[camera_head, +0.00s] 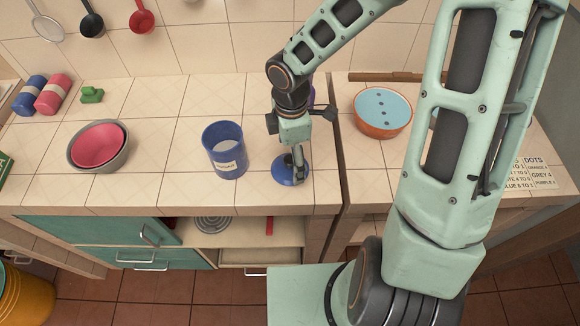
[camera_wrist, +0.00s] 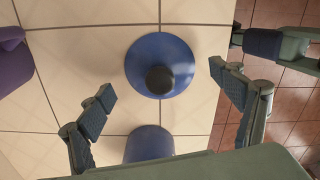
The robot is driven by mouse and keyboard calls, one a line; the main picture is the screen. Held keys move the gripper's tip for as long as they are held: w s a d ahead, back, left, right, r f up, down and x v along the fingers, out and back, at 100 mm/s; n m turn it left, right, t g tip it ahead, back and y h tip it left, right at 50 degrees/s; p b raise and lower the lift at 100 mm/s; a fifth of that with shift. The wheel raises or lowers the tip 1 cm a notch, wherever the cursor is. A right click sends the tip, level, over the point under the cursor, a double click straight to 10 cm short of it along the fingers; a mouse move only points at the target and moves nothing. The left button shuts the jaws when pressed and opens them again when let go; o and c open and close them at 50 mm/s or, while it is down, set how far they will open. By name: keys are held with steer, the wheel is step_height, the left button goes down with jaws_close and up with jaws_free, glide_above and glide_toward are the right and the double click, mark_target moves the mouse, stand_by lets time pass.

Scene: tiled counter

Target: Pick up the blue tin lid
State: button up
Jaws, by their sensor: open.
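The blue tin lid (camera_head: 281,172) is a round disc lying on the tiled counter, right of the blue tin. In the wrist view the lid (camera_wrist: 144,58) shows a dark round knob at its centre. The blue tin (camera_head: 226,160), a labelled cylinder, stands upright and open; its edge also shows at the bottom of the wrist view (camera_wrist: 149,143). My gripper (camera_head: 297,164) points down above the lid and partly hides it. In the wrist view my gripper (camera_wrist: 160,92) has its two fingers wide apart, with nothing between the pads.
Nested bowls (camera_head: 98,143) stand at the left, with blue and pink rolls (camera_head: 53,95) behind. A blue-topped orange bowl (camera_head: 382,111) stands at the right. A purple object (camera_wrist: 12,60) shows at the wrist view's left edge. The counter's front edge lies close to the lid.

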step_height(320, 180, down, 2)
steer(key=shift+f, duration=0.2)
steer(key=c, duration=1.2)
steer(key=shift+c, duration=1.4)
steer(key=shift+s, duration=0.1)
steer(key=shift+c, duration=0.3)
